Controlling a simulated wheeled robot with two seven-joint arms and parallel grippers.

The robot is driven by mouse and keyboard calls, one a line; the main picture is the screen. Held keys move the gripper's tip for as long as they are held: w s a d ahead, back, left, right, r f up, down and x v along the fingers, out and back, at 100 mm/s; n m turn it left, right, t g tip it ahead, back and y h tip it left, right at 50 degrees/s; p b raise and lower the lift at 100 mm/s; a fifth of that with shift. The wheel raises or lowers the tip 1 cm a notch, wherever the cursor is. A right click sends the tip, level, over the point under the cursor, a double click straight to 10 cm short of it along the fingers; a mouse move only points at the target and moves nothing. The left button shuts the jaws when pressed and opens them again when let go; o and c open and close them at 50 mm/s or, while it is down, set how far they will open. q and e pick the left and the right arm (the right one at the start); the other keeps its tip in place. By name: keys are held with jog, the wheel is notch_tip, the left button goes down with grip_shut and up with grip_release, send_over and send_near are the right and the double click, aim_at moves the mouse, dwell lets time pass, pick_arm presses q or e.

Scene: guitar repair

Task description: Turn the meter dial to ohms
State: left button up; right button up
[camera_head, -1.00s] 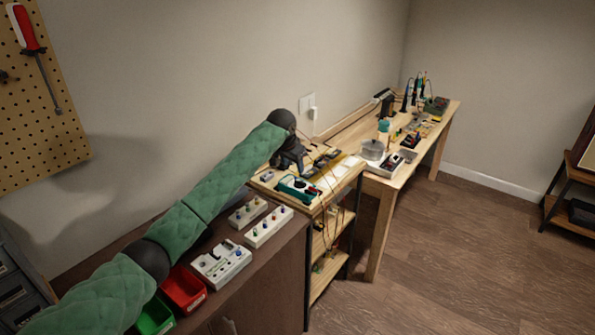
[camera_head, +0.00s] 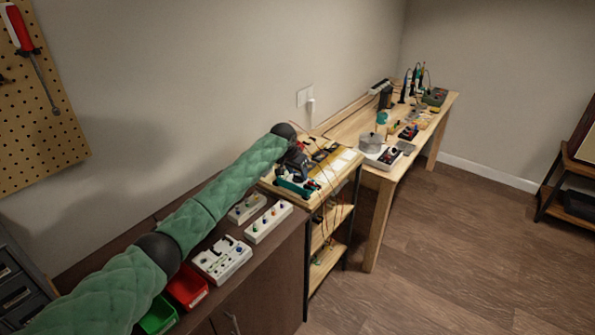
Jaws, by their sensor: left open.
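A small teal-edged device (camera_head: 294,187), which looks like the meter, lies near the front left edge of the wooden shelf unit's top. Its dial is too small and too covered to read. My left arm reaches in from the left over the dark cabinet. My left gripper (camera_head: 300,168) is open, dark and small in the view, just above and behind the teal device. I cannot tell whether its fingers touch the device. My right gripper is not in view.
Thin leads hang over the front of the wooden shelf unit (camera_head: 331,225). White pedal-like boxes (camera_head: 268,222), a red bin (camera_head: 187,287) and a green bin (camera_head: 158,317) sit below my arm. A long workbench (camera_head: 383,192) holds tools behind.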

pick_arm(q)
jog(key=shift+w+f, duration=0.2)
jog(key=shift+f, duration=0.35)
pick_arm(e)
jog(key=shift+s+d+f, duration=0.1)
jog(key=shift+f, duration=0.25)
pick_arm(q)
jog(key=shift+s+d+r, duration=0.1)
jog(key=c, duration=0.7)
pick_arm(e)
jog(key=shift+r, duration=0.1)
